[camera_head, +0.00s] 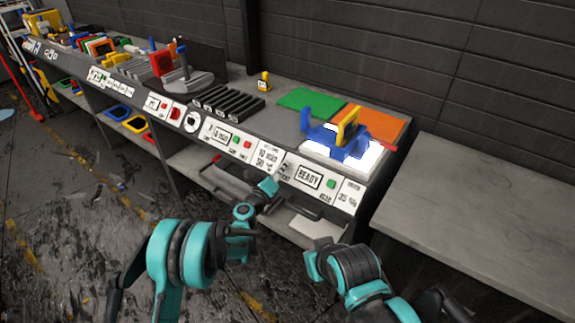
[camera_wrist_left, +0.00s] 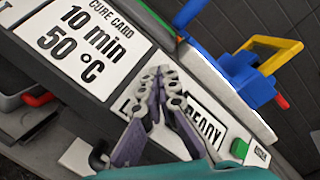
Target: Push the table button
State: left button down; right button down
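A green button (camera_head: 331,184) sits on the white front panel of the bench, just right of the READY display (camera_head: 308,176). It also shows in the left wrist view (camera_wrist_left: 239,149), right of the READY sign. My left gripper (camera_head: 283,164) is at the panel, left of the READY display and apart from the green button. In the left wrist view its fingertips (camera_wrist_left: 158,76) are together with nothing between them, in front of the panel between the cure card and READY. Contact with the panel cannot be told. My right arm shows at the lower right, but its gripper cannot be made out.
Another green button (camera_head: 236,140) and a red one (camera_head: 248,145) are farther left on the panel. A blue and yellow tool (camera_head: 345,138) stands on a bright white plate above READY. Green (camera_head: 310,102) and orange (camera_head: 372,124) sheets lie behind. A bare grey table (camera_head: 480,205) is at right.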

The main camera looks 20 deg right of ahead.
pick_arm(q)
jog(key=shift+s+d+r, duration=0.1)
jog(key=shift+r, duration=0.15)
jog(key=shift+s+a+r+p, duration=0.45)
jog(key=shift+s+a+r, duration=0.2)
jog(key=shift+a+r, duration=0.3)
jog(key=shift+s+a+r+p, duration=0.45)
jog(key=shift+s+a+r, duration=0.15)
jog(key=shift+a+r, duration=0.3)
jog(key=shift+r, duration=0.2)
